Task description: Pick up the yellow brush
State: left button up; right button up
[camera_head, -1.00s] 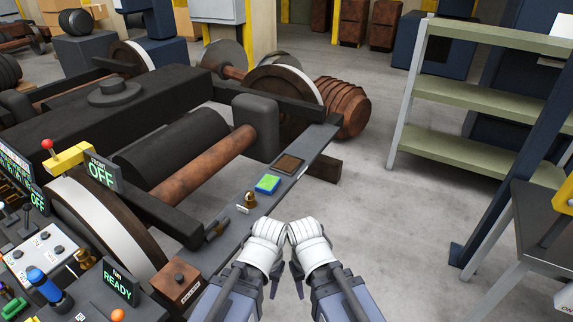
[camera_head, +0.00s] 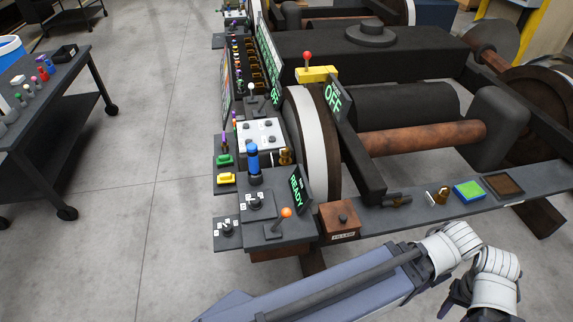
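A small yellow block-shaped item (camera_head: 226,179), likely the yellow brush, lies on a small dark ledge at the left edge of the control console. Its bristles cannot be made out. A similar green item (camera_head: 225,160) lies just behind it. My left gripper (camera_head: 448,250) is at the lower right, in front of the long dark rail, far to the right of the yellow item. My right gripper (camera_head: 494,280) is beside it, farther right. Both are away from the yellow item, and their fingertips are mostly hidden or unclear.
The console holds a blue-topped handle (camera_head: 252,160), an orange-knobbed lever (camera_head: 285,214) and a READY display (camera_head: 298,190). A brown box (camera_head: 339,221) stands on the rail. A wheeled dark table (camera_head: 50,110) stands at left. Open floor (camera_head: 150,180) lies between table and console.

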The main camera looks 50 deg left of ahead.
aim_at(227, 179)
jog(key=u, duration=2.25)
jog(key=i+j+z, duration=0.15)
jog(key=z, duration=0.3)
jog(key=i+j+z, duration=0.1)
jog(key=z, duration=0.4)
jog(key=i+j+z, duration=0.1)
jog(key=j, duration=0.45)
jog(key=i+j+z, duration=0.15)
jog(key=j, duration=0.4)
jog(key=i+j+z, duration=0.1)
jog(key=j, duration=0.45)
jog(key=i+j+z, duration=0.15)
jog(key=j, duration=0.4)
jog(key=i+j, duration=0.1)
jog(key=j, duration=0.8)
jog(key=i, duration=0.05)
